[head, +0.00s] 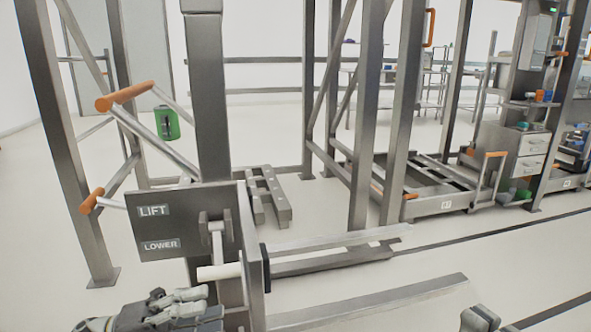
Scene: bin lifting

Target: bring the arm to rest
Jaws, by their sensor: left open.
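My left gripper (182,309) is at the bottom edge, left of centre, partly cut off by the frame. It is open, and I see nothing held in it. It shows below a dark grey panel (182,258) marked LIFT and LOWER, seemingly apart from it. A lever (155,142) with an orange grip rises up and left from behind the panel. A second, shorter orange handle (90,201) sticks out at the panel's left. A white bar (219,271) lies at the panel's lower right.
Metal posts and a frame (366,120) stand in the middle. A low cart (440,203) with orange handles is at the right, beside shelving with drawers (532,145). Low rails (370,302) extend across the floor at the front. Open floor (440,255) lies right of centre.

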